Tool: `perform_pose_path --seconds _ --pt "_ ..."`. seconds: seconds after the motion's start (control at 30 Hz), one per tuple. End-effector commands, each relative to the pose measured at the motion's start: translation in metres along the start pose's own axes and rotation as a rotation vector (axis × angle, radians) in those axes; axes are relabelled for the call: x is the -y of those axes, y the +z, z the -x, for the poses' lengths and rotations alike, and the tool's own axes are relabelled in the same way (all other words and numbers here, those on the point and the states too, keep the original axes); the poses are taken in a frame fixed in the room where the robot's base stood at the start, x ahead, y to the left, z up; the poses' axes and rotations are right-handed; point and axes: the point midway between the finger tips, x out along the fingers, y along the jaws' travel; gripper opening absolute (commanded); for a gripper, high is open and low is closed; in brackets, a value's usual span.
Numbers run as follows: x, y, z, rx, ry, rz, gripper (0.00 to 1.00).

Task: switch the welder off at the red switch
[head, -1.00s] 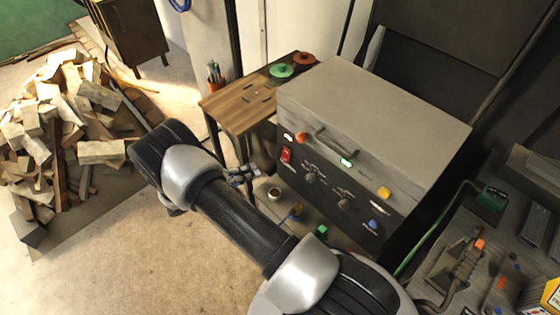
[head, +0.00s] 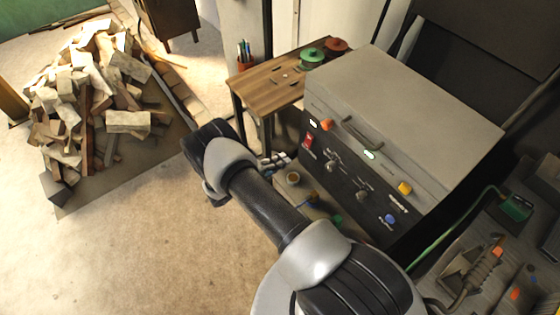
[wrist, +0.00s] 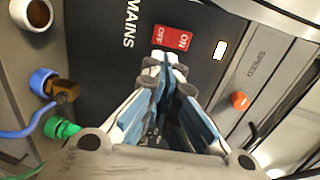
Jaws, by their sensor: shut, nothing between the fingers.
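The welder (head: 405,105) is a grey box with a dark front panel in the head view. Its red switch (head: 308,142) sits at the left end of that panel. In the wrist view the red switch (wrist: 172,40) shows ON and OFF lettering beside the word MAINS. My gripper (head: 284,158) is in front of the panel, a little left of and below the switch in the head view. In the wrist view my gripper (wrist: 164,62) is shut and empty, its tips overlapping the switch's lower edge. Contact is not visible there; the head view shows a gap.
A wooden side table (head: 270,92) with green and red discs stands left of the welder. A small cup (head: 293,178) and coloured cable plugs lie below the panel. A cluttered bench (head: 470,270) is at right, a wood pile (head: 100,100) at far left.

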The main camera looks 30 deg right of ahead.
Motion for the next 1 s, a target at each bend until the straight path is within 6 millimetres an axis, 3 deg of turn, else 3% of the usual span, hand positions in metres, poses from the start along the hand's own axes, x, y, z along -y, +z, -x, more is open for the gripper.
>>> perform_pose_path --seconds 0.3,0.5,1.0 --pt "-0.002 -0.002 -0.07 -0.005 0.0 -0.002 0.0" --pt "-0.001 -0.001 -0.095 -0.003 0.0 -0.002 0.0" --pt "0.0 -0.001 -0.103 -0.001 0.0 -0.001 0.0"
